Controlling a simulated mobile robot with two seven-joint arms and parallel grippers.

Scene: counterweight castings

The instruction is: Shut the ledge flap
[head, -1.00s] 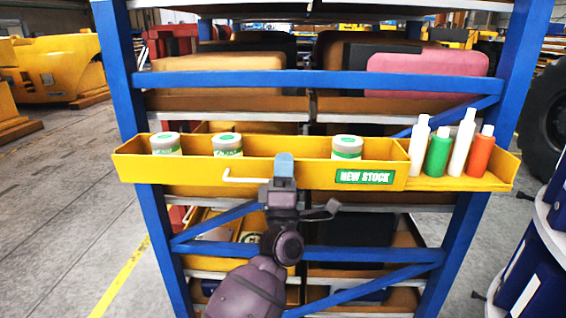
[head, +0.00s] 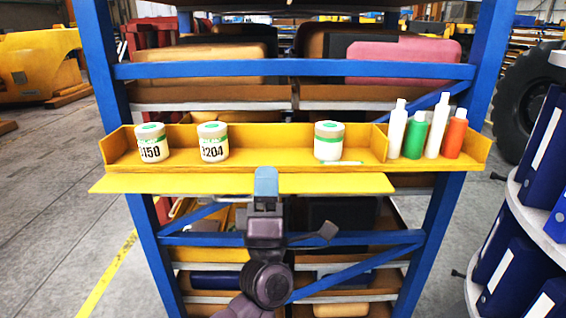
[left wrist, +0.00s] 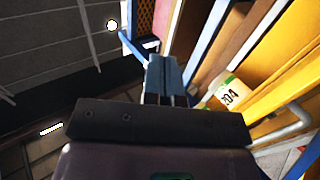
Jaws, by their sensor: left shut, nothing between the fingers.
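The yellow ledge flap (head: 150,184) hangs folded outward and lies nearly flat along the ledge's front edge, with its label out of sight. The yellow ledge (head: 270,135) is open at the front there. My left gripper (head: 265,178) is shut and empty, its blue fingertips overlapping the middle of the flap in the head view; I cannot tell whether they touch it. The fingertips (left wrist: 165,78) also show in the left wrist view, with a pale bar handle (left wrist: 290,130) apart from them at right. My right gripper is out of view.
Jars stand on the ledge: one marked 150 (head: 152,145), one marked 204 (head: 212,144) and a third (head: 328,143). A thin green-white strip (head: 342,163) lies by the third. Several bottles (head: 415,135) stand in the right section. Blue rack posts (head: 105,75) flank the ledge.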

